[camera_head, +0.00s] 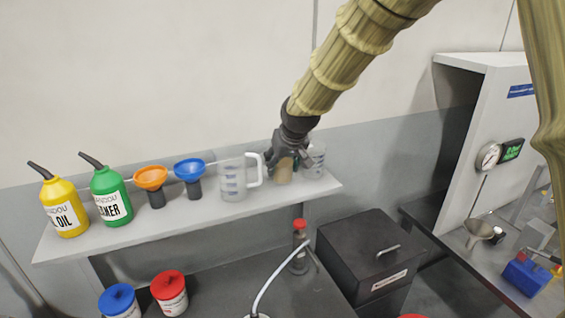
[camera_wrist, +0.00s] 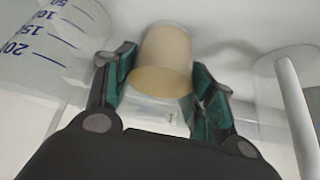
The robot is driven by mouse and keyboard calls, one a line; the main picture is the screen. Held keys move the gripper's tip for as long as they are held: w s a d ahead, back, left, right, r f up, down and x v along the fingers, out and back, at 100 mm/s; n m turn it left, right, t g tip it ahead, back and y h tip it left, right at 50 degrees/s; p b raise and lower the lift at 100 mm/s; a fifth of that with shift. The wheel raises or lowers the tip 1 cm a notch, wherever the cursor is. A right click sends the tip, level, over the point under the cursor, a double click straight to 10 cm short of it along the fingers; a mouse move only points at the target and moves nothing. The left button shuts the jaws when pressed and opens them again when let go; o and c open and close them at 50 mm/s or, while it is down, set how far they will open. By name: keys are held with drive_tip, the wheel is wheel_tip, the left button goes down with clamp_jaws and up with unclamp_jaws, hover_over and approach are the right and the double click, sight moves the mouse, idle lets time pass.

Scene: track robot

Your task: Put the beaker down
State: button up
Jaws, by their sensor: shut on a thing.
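A small clear beaker with tan contents (camera_wrist: 166,55) is between the two fingers of my gripper (camera_wrist: 163,68) in the wrist view. The fingers are shut on its sides. In the head view, my gripper (camera_head: 286,160) reaches down to the right part of the grey wall shelf (camera_head: 205,218), and the beaker's tan part (camera_head: 284,173) shows below the fingers. The beaker looks roughly upright, at or just above the shelf surface; I cannot tell whether it touches. My fingers hide its upper part in the head view.
A clear measuring jug (camera_head: 234,181) stands close on the left, its handle towards my gripper. A clear graduated beaker (camera_head: 315,161) stands close on the right. Blue (camera_head: 189,170) and orange (camera_head: 151,178) funnels, a green bottle (camera_head: 110,198) and a yellow oil bottle (camera_head: 64,208) stand farther left.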

drive_tip(key=o, duration=1)
drive_tip(key=shift+c, duration=0.2)
drive_tip(key=shift+s+r, duration=0.1)
drive_tip(key=shift+r, duration=0.25)
drive_tip(key=b+v, duration=0.4)
drive_tip(key=v, duration=0.7)
drive_tip(key=shift+s+r, duration=0.2)
